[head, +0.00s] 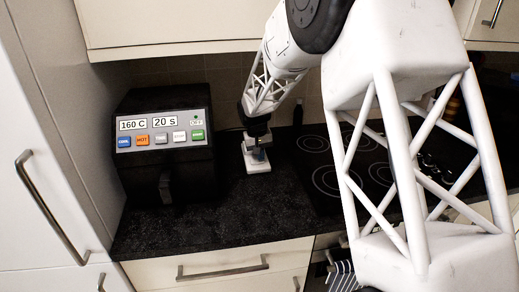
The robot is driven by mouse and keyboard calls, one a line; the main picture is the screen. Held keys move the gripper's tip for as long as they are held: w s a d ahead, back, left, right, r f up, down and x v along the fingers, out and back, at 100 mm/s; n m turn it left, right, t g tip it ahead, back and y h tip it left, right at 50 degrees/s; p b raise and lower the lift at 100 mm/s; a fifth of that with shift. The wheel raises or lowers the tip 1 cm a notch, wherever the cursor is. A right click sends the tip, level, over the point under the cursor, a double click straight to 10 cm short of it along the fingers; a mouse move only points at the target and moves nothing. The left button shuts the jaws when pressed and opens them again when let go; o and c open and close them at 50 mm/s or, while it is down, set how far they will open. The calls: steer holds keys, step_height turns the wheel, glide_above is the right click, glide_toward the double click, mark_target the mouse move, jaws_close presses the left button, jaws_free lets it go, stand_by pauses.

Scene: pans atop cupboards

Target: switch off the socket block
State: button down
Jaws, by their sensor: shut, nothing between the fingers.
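The socket block (258,166) is a small white block on the dark worktop, between the black appliance and the hob. My gripper (257,149) is directly over it, pointing down, with its fingers shut and nothing between them. The fingertips are at or just above the top of the block; I cannot tell whether they touch it. The gripper hides part of the block, and its switch cannot be made out.
A black appliance (165,180) with a display and coloured buttons stands close on the left. The hob (322,180) lies on the right, partly behind my arm. Wall cupboards (170,25) hang above. Bare worktop (215,222) lies in front of the block.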

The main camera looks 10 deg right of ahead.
mark_target(252, 161)
steer(key=shift+f, duration=0.2)
steer(key=shift+d+f, duration=0.1)
steer(key=shift+f, duration=0.05)
stand_by(0.3)
steer(key=shift+a, duration=0.2)
steer(key=shift+a+r, duration=0.25)
steer(key=shift+a, duration=0.3)
steer(key=shift+r, duration=0.2)
step_height(252, 161, up, 14)
steer(key=a, duration=0.1)
steer(key=shift+a+f, duration=0.2)
steer(key=shift+a, duration=0.15)
stand_by(0.5)
